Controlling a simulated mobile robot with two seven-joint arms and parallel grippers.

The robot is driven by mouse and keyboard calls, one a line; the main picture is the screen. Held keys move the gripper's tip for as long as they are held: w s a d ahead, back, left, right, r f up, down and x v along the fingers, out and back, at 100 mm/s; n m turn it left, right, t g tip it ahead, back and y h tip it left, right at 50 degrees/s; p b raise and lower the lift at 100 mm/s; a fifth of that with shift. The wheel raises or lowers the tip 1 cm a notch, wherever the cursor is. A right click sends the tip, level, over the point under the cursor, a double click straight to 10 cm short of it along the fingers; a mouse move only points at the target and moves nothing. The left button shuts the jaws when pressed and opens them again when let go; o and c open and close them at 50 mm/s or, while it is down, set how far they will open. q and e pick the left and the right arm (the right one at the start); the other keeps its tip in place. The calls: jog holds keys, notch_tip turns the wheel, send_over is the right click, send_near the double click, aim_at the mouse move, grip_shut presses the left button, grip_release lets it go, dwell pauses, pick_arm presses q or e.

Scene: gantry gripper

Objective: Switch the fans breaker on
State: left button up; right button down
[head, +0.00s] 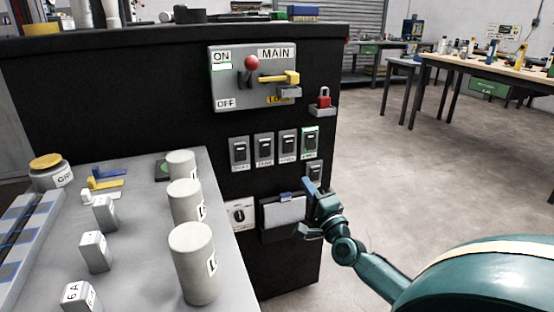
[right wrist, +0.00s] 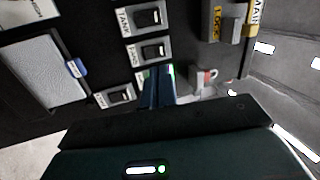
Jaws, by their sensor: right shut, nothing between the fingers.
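A row of grey breakers with black toggles sits on the black cabinet's front in the head view. The right-most of the row (head: 310,142) has a green-lit top edge; a separate breaker (head: 316,172) sits below it. Their small labels are too blurred in the head view to tell which is fans. In the right wrist view one breaker (right wrist: 150,17) reads like TANK, with another (right wrist: 150,50) beside it. My right gripper (head: 308,186) is shut and empty, just below the row; in the right wrist view its fingers (right wrist: 158,82) hide part of the row. My left gripper is out of view.
Above the row is the MAIN switch plate (head: 228,92) with a red-knobbed lever and yellow handle. A grey-faced box (head: 284,211) protrudes beside my right gripper. A grey bench (head: 135,215) with cylinders stands left. The floor at right is open.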

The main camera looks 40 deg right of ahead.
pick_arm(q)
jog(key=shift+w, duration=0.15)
pick_arm(e)
jog(key=shift+w+d+r+m+h, duration=0.2)
jog(key=shift+d+m+h, duration=0.1)
jog(key=shift+d+m, duration=0.15)
jog(key=shift+w+d+r+m+h, duration=0.15)
jog(key=shift+d+m+h, duration=0.15)
jog(key=shift+d+m, duration=0.15)
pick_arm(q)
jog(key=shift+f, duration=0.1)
pick_arm(e)
jog(key=shift+f, duration=0.1)
jog(key=b, duration=0.3)
send_near(288, 139)
jog(key=x, duration=0.5)
jog(key=shift+b+x, duration=0.45)
jog(key=shift+x, duration=0.4)
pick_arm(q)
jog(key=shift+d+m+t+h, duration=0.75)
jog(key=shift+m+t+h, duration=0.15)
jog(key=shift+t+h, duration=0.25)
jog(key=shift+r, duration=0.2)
